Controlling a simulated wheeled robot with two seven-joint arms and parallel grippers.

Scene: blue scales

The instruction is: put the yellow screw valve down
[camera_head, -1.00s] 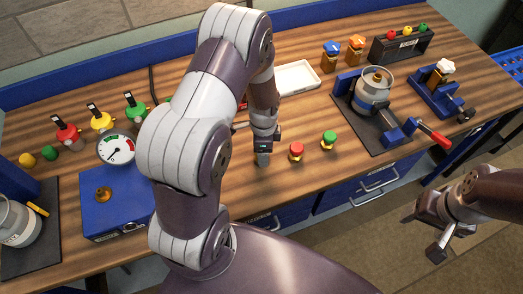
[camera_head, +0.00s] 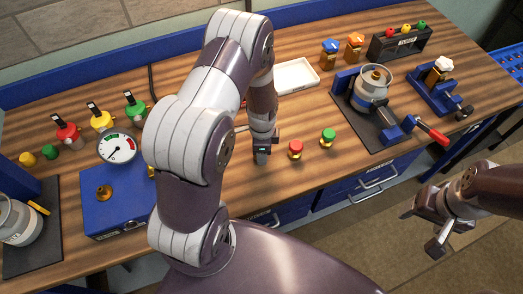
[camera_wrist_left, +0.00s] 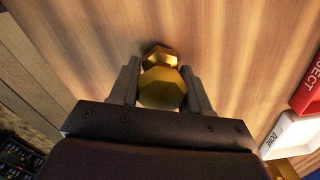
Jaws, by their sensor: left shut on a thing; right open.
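The yellow screw valve (camera_wrist_left: 161,84) shows in the left wrist view as a yellow faceted knob with a brass part beyond it. My left gripper (camera_wrist_left: 160,88) is shut on it, one finger on each side. In the head view my left gripper (camera_head: 262,153) is low over the front middle of the wooden bench, left of the red-capped valve, and hides the yellow valve. I cannot tell whether the valve touches the bench. My right gripper (camera_head: 421,232) is open and empty, off the bench's front edge at the right.
A red-capped valve (camera_head: 295,149) and a green-capped valve (camera_head: 328,137) stand close to the right of my left gripper. A white tray (camera_head: 297,76) lies behind. A blue gauge box (camera_head: 113,205) is left, and a clamped cylinder (camera_head: 371,90) is right.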

